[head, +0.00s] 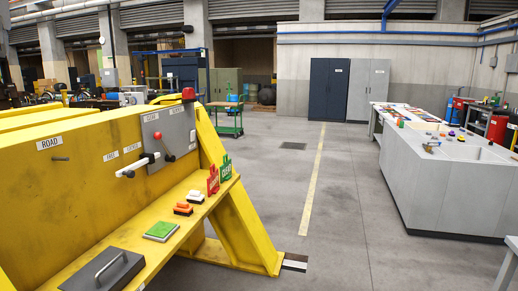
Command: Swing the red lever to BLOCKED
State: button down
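A red-knobbed lever (158,136) is on a grey panel (178,123) fixed to the yellow machine, left of centre in the head view. Its knob is up and its shaft leans to the upper left from a pivot lower on the panel. Two small white labels sit along the panel's top edge, one at the left and one at the right; their words are too small to read surely. The knob is nearer the left label. My gripper is not in view, and nothing touches the lever.
The yellow machine (60,190) fills the left. A black-and-white handle (137,166) projects just left of the panel. A grey workbench (450,195) stands right; floor between is clear.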

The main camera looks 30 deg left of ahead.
aim_at(158, 136)
jog(key=u, duration=0.8)
jog(key=i, duration=1.55)
jog(key=u, duration=0.75)
jog(key=i, duration=1.7)
jog(key=u, duration=0.15)
